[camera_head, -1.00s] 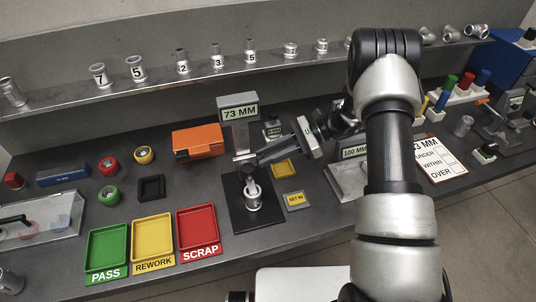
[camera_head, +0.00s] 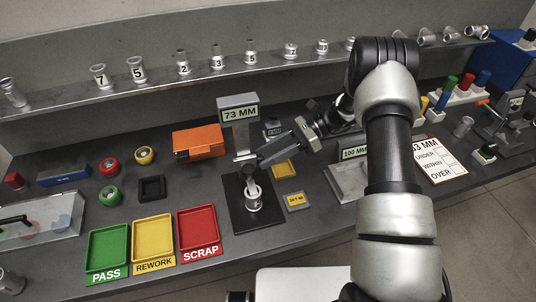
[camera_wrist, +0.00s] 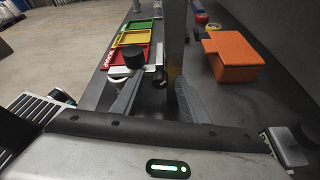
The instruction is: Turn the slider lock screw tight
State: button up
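The gauge stand with its upright post (camera_wrist: 175,30) is in front of my gripper (camera_wrist: 158,82) in the wrist view. A small dark screw knob (camera_wrist: 160,79), seemingly the slider lock screw, sits beside the post between my spread fingers. A larger black knob (camera_wrist: 134,57) stands upright just left of it on a pale slider part. The fingers look open; whether either touches the screw is not clear. In the head view my gripper (camera_head: 246,160) reaches in from the right at the post, above a metal casting (camera_head: 252,197) on the dark base (camera_head: 240,222); the screw is hidden there.
Green (camera_head: 91,262), yellow (camera_head: 135,250) and red (camera_head: 182,243) trays lie left of the stand. An orange box (camera_head: 198,140) is behind left. A 73 MM sign (camera_head: 238,113) stands behind the post. A second stand (camera_head: 345,183) is to the right.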

jog(key=b+v, duration=0.1)
jog(key=v, duration=1.6)
jog(key=shift+d, duration=0.3)
